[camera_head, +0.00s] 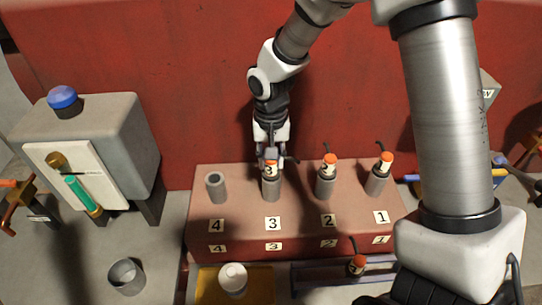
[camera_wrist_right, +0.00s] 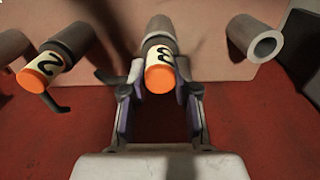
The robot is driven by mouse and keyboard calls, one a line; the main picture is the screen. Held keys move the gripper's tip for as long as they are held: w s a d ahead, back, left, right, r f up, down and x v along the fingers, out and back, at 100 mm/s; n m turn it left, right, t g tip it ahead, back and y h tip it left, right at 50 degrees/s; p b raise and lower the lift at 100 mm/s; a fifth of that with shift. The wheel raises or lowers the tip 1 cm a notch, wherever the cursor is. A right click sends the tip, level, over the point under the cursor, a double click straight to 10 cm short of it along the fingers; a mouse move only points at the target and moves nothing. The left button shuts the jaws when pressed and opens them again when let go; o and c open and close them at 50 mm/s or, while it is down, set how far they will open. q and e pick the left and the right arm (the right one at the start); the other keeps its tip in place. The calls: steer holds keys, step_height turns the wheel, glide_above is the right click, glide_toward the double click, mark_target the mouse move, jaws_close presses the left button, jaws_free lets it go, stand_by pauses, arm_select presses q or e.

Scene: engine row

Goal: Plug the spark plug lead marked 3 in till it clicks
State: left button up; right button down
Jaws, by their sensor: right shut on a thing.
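The lead marked 3 has an orange cap and a pale label, seen in the head view (camera_head: 271,166) and the right wrist view (camera_wrist_right: 160,72). My right gripper (camera_wrist_right: 160,75) is shut on it, one finger on each side. It also shows in the head view (camera_head: 271,155), above post 3. The lead stands in line with the grey post 3 (camera_head: 271,188), its lower end at or in the mouth. I cannot tell how deep it sits. The number 3 plate (camera_head: 272,223) lies in front. My left gripper is not in view.
Lead 2 (camera_head: 329,162) and lead 1 (camera_head: 385,160) stand on their posts to the right. Post 4 (camera_head: 216,187) is open and empty. Another orange-capped piece (camera_head: 356,265) lies in front. A grey cup (camera_head: 126,277) and a grey cabinet with a blue dome (camera_head: 65,100) are left.

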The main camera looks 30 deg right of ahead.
steer(key=shift+f, duration=0.3)
steer(key=c, duration=0.8)
jaws_free()
step_height(320, 180, up, 12)
steer(key=shift+r, duration=0.1)
